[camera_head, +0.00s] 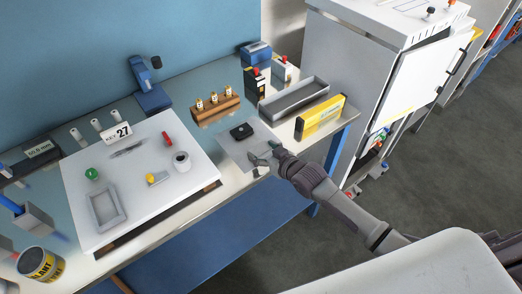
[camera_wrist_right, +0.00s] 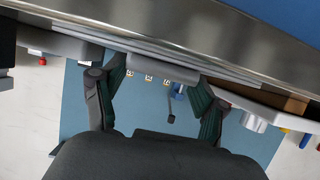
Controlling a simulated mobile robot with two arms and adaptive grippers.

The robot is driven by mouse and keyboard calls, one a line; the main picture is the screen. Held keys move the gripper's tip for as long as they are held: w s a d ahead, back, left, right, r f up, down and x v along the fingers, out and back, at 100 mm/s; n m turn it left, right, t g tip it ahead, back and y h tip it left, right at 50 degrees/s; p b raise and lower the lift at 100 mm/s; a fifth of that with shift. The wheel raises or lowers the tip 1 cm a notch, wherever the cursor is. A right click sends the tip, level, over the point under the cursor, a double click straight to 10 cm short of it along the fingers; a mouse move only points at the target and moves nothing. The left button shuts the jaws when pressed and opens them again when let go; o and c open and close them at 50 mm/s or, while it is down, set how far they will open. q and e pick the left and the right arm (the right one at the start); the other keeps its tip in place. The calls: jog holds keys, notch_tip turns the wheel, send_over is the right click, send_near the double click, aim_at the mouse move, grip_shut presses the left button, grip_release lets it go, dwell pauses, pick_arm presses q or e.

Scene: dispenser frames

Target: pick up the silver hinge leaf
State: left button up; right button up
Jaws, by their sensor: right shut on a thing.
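My right gripper (camera_head: 263,160) is low over the front part of a grey mat (camera_head: 232,152), near the table's front edge. It is shut on a small silver-grey piece, which looks like the silver hinge leaf. In the right wrist view, a flat grey plate (camera_wrist_right: 165,70) spans between the two fingertips of the gripper (camera_wrist_right: 158,75); the fingers stand apart at its width. The fingers cover much of the piece in the head view, and I cannot tell if it touches the mat. My left gripper is not in view.
A black item (camera_head: 241,131) lies on the mat just behind the gripper. A wooden block with vials (camera_head: 215,110), a grey tray (camera_head: 294,98) and a yellow box (camera_head: 320,117) stand around it. A white board (camera_head: 140,205) with small parts lies at left.

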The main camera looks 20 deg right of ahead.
jog(key=shift+r, duration=0.1)
jog(key=shift+r, duration=0.55)
notch_tip(320, 180, up, 3)
jog(key=shift+f+b, duration=0.2)
jog(key=shift+b, duration=0.3)
jog(key=w+d+r+b, duration=0.4)
jog(key=w+d+r, duration=0.3)
jog(key=w, duration=0.2)
send_over(263, 152)
jog(key=s, duration=0.2)
notch_tip(263, 152, down, 2)
jog(key=s+d+r+m+h, duration=0.2)
jog(key=s+r+m+h, duration=0.2)
jog(key=s, duration=0.7)
jog(key=shift+s+r+t+h, duration=0.3)
jog(key=shift+r, duration=0.55)
